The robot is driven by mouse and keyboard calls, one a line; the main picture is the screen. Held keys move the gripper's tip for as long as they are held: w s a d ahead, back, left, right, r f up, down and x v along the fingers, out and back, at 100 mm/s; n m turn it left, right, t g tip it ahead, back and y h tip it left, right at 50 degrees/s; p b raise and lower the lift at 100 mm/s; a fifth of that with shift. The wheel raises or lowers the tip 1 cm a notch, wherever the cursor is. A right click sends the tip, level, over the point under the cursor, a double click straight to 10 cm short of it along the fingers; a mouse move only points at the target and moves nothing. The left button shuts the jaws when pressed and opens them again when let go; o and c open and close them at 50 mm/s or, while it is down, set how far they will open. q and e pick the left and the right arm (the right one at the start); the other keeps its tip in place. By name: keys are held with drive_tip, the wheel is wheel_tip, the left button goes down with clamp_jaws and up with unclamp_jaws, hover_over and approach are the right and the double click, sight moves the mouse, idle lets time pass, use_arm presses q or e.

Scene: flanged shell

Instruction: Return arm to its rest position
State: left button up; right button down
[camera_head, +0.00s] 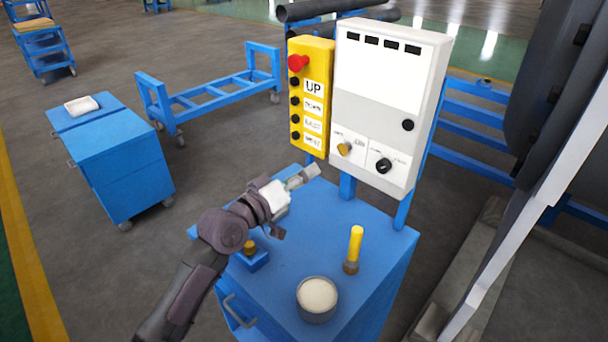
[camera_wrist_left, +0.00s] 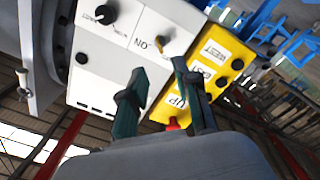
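My left arm (camera_head: 215,245) reaches in from the lower left, over the blue cabinet. My left gripper (camera_head: 303,177) is held above the cabinet top, in front of the yellow button box (camera_head: 311,95) and the white control panel (camera_head: 386,100). In the left wrist view, the two fingers of the left gripper (camera_wrist_left: 160,78) stand apart with nothing between them. Beyond them the panel (camera_wrist_left: 100,82) and the button box (camera_wrist_left: 213,68) appear turned over. I cannot tell for sure how near the fingers are to either one. My right gripper is not in view.
The blue cabinet top (camera_head: 318,237) bears a round container (camera_head: 317,299), a yellow-handled tool (camera_head: 354,247) and a small blue block with a yellow knob (camera_head: 252,257). A second blue cabinet (camera_head: 118,160) and a blue cart frame (camera_head: 215,92) stand left. A large dark shell (camera_head: 550,80) stands right.

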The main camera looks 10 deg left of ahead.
use_arm(q)
drive_tip(key=s+a+f+m+g+y, duration=0.1)
drive_tip(key=s+f, duration=0.3)
drive_tip(key=f, duration=0.1)
drive_tip(key=s+f+m+g+y, duration=0.1)
drive_tip(key=s+f+g, duration=0.1)
drive_tip(key=s+f, duration=0.3)
drive_tip(key=s+a+f+g+y, duration=0.1)
drive_tip(key=s+f+g+y, duration=0.1)
drive_tip(key=s+f, duration=0.3)
drive_tip(key=shift+s+a+f+m, duration=0.2)
drive_tip(key=shift+a+f+m, duration=0.1)
drive_tip(key=shift+f+m, duration=0.1)
drive_tip(key=s+a+f+g+y, duration=0.2)
drive_tip(key=s+a, duration=0.2)
drive_tip(key=s, duration=0.3)
drive_tip(key=s+a+f+m+g+y, duration=0.1)
drive_tip(key=s+a+f+g+y, duration=0.15)
drive_tip(key=s, duration=0.45)
drive_tip(key=s+a+f+g+y, duration=0.2)
drive_tip(key=s+a+f, duration=0.15)
drive_tip(key=s, duration=0.45)
wheel_tip(320, 180, down, 24)
drive_tip(key=s+a+f+g, duration=0.1)
drive_tip(key=s+a+f, duration=0.1)
drive_tip(key=s+f, duration=0.6)
drive_tip(key=s+a+f+g, duration=0.1)
drive_tip(key=s+f, duration=0.8)
drive_tip(key=shift+s+a+f, duration=0.2)
drive_tip(key=shift+a+f, duration=0.2)
